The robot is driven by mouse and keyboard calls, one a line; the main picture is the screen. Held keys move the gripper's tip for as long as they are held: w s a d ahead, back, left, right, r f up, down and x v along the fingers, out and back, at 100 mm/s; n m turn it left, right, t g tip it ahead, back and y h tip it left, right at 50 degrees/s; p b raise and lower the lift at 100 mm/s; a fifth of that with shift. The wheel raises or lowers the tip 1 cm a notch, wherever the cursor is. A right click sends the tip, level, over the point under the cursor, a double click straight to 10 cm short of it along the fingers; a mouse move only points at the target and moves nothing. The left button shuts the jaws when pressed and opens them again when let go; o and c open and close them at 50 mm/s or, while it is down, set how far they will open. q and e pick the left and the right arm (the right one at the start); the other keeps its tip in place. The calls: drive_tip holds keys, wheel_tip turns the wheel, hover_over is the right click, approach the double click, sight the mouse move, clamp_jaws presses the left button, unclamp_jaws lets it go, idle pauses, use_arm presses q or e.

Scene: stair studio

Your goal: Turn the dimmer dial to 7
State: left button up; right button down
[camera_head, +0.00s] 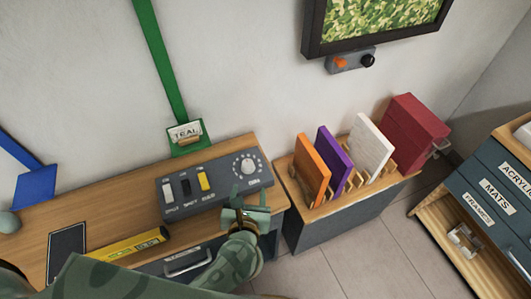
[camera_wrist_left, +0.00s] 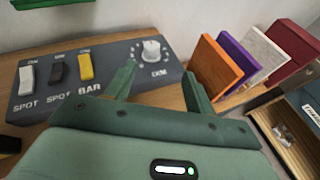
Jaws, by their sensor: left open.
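The dimmer dial (camera_head: 247,166) is a round white knob at the right end of a dark grey control panel (camera_head: 221,198) on the wooden desk. In the left wrist view, the dial (camera_wrist_left: 151,50) stands above the word DIM, with a ring of small marks around it too small to read. My left gripper (camera_head: 250,193) is green, open and empty, just in front of the dial and apart from it. My right gripper is not in view.
White, black and yellow switches (camera_head: 185,187) sit left of the dial. A yellow level (camera_head: 130,245) and dark tablet-like panel (camera_head: 67,252) lie on the desk. Right of it, a rack (camera_head: 312,208) holds orange, purple and white boards. A labelled drawer cabinet (camera_head: 495,190) stands far right.

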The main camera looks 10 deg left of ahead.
sight(247, 164)
use_arm(q)
drive_tip(key=shift+n+y, duration=0.3)
drive_tip(key=shift+n, duration=0.6)
drive_tip(key=b+x, duration=0.1)
drive_tip(key=x, duration=0.4)
drive_tip(key=f+b+x, duration=0.1)
drive_tip(key=x, duration=0.4)
drive_tip(key=a+b+x, duration=0.1)
drive_tip(key=x, duration=0.4)
drive_tip(key=shift+s+f, duration=0.25)
drive_tip(key=shift+s, duration=0.05)
drive_tip(key=shift+w+a, duration=0.15)
drive_tip(key=shift+w, duration=0.3)
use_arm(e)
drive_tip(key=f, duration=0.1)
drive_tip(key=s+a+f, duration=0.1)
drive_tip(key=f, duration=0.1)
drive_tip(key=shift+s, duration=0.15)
use_arm(q)
drive_tip(key=c, duration=1)
